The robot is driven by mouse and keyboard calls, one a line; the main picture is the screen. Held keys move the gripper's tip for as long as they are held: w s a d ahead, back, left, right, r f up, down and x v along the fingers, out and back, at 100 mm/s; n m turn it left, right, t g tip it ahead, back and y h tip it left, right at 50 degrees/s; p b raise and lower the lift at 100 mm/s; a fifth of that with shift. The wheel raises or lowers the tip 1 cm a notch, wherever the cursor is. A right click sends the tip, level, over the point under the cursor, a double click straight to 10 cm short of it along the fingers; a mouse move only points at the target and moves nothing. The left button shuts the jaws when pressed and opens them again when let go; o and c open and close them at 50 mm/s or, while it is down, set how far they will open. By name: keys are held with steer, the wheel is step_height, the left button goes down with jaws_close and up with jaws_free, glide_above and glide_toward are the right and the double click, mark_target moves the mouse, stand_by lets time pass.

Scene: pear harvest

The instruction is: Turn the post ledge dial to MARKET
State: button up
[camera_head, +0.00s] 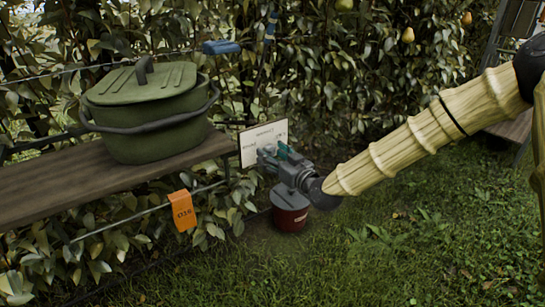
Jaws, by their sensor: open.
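A pale dial plate (249,154) with small dark lettering stands upright at the right end of the wooden ledge. The lettering is too small to read surely. My gripper (272,156) is right in front of the plate, its fingers pointing left toward the plate's face. The gripper is open. A teal piece (285,151) shows at the fingers; I cannot tell whether it is part of the dial. The dial's knob and pointer are mostly hidden behind the gripper, so its setting cannot be read. Contact with the knob cannot be told.
A green lidded pot (150,115) stands on the wooden ledge (60,190) at left. An orange tag (182,210) hangs from a wire below it. A red can (290,215) stands on the grass below my gripper. Leafy hedge with pears (407,35) fills the back. Grass in front is clear.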

steer(key=shift+w+a, duration=0.2)
steer(key=c, duration=1)
steer(key=shift+m, duration=0.3)
steer(key=shift+r+m+p, duration=0.1)
steer(key=shift+m+p, duration=0.4)
steer(key=shift+p, duration=0.15)
steer(key=m+p, duration=0.2)
steer(key=m, duration=0.2)
steer(key=m+p, duration=0.1)
steer(key=m, duration=0.5)
